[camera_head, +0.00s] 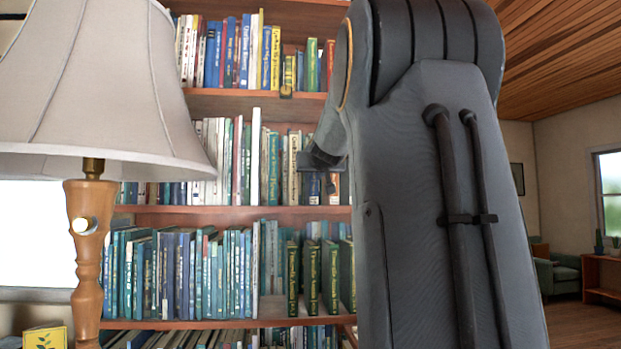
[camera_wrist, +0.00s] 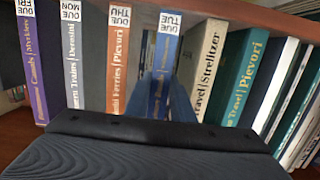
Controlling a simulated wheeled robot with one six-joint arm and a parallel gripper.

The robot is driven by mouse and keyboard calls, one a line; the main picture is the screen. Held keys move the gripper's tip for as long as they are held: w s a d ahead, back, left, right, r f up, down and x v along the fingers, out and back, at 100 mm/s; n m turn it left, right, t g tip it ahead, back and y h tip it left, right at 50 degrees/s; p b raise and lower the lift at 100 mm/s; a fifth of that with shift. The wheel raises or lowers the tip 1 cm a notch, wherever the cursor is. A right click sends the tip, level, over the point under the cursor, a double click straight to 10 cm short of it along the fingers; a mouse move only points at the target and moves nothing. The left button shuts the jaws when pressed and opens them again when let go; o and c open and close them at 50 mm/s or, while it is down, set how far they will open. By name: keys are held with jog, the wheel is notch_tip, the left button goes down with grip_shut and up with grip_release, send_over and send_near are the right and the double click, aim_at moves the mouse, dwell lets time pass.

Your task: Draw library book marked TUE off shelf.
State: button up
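The book marked DUE TUE (camera_wrist: 168,24) has a blue spine and stands upright in the shelf row, at the middle of the wrist view. Narrow dark gaps flank its upper part. My gripper (camera_wrist: 163,82) is at this book, its two fingers reaching in close along either side of the spine. Whether they press on it is not clear. In the head view my gripper (camera_head: 318,160) is mostly hidden by my arm, in front of the bookcase's middle shelf. The marked book cannot be picked out there.
Left of it stand an orange DUE THU book (camera_wrist: 118,60), a grey DUE MON book (camera_wrist: 78,60) and a purple DUE FRI book (camera_wrist: 38,60). Right are a cream book (camera_wrist: 205,65) and a teal book (camera_wrist: 243,75). A table lamp (camera_head: 95,80) stands at left.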

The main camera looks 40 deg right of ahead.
grip_shut()
jog(key=shift+r, duration=0.1)
jog(key=shift+r, duration=0.15)
jog(key=f+v, duration=0.2)
jog(key=v, duration=1.4)
jog(key=shift+s+a+p, duration=0.25)
jog(key=shift+s+p, duration=0.05)
jog(key=shift+s, duration=0.2)
jog(key=shift+r, duration=0.1)
